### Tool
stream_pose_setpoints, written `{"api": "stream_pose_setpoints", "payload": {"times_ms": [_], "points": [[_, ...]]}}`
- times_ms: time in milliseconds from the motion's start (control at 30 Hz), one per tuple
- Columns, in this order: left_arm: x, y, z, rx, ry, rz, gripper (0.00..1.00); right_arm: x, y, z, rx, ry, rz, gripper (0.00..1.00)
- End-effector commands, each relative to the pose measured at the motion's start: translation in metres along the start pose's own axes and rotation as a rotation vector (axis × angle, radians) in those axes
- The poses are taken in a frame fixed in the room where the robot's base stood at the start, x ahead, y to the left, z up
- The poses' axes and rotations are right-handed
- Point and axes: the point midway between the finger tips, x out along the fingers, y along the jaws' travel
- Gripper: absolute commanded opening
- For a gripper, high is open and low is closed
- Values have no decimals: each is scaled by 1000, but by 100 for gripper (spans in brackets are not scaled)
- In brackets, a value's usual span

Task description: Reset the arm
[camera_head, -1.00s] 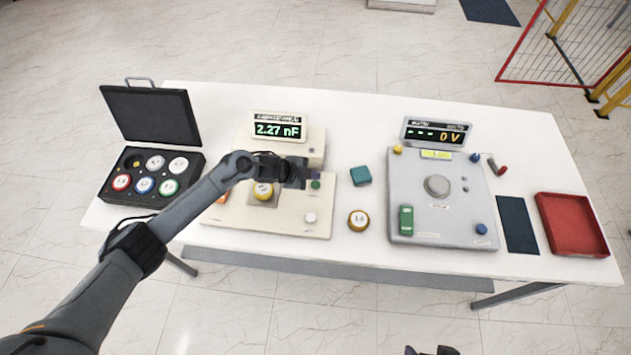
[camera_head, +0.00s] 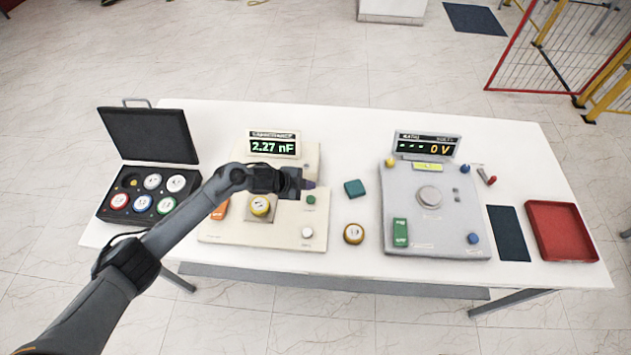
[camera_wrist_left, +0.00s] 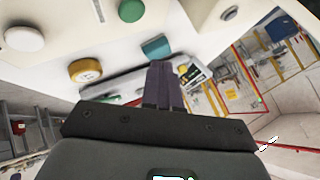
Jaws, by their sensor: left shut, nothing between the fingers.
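My left gripper (camera_head: 308,184) is shut and empty. It hangs above the beige capacitance meter (camera_head: 290,236), whose display reads 2.27 nF. In the left wrist view its closed fingers (camera_wrist_left: 162,85) point away with nothing between them. A yellow-and-white round part (camera_head: 260,206) sits on the meter's platform, below and left of the gripper. A green button (camera_head: 311,200) and a white knob (camera_head: 307,232) are on the meter. My right gripper is not in view.
An open black case (camera_head: 112,213) with several round parts stands at the left. A teal block (camera_head: 354,188) and a yellow round part (camera_head: 353,234) lie mid-table. A grey tester (camera_head: 455,205) reading 0 V, a dark mat (camera_head: 508,233) and a red tray (camera_head: 561,205) are right.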

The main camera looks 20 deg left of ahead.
Motion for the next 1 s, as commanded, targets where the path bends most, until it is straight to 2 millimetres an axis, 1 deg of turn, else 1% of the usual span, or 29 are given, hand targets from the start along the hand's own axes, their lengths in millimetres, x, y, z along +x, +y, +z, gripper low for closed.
{"api": "stream_pose_setpoints", "payload": {"times_ms": [167,267,367,433,467,533,567,600,667,700,767,800,833,867,900,967,1000], "points": [[1,4,-4,-3,1,0,0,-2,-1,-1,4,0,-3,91],[2,15,-18,-15,-1,-6,0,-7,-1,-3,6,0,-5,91],[1,35,-40,-46,-11,-19,0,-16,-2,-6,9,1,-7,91],[-4,53,-60,-87,-24,-37,0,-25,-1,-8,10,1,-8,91],[-8,61,-69,-112,-32,-46,0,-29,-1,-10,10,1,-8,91],[-23,79,-89,-186,-58,-70,0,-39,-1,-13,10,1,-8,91],[-32,86,-96,-224,-72,-82,0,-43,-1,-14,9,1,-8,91],[-45,95,-104,-280,-94,-96,0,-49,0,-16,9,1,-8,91],[-68,109,-113,-373,-134,-114,0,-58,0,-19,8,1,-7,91],[-86,117,-116,-439,-165,-124,0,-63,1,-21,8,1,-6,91],[-116,130,-118,-544,-215,-136,0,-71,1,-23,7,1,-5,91],[-136,139,-117,-615,-251,-141,0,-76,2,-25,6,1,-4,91],[-152,145,-116,-669,-279,-143,0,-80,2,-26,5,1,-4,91],[-168,152,-114,-721,-308,-145,0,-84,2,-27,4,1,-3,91],[-189,161,-112,-790,-345,-145,0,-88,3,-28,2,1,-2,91],[-219,174,-108,-884,-400,-142,0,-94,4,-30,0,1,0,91],[-238,182,-106,-941,-434,-139,0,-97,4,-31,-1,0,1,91]]}}
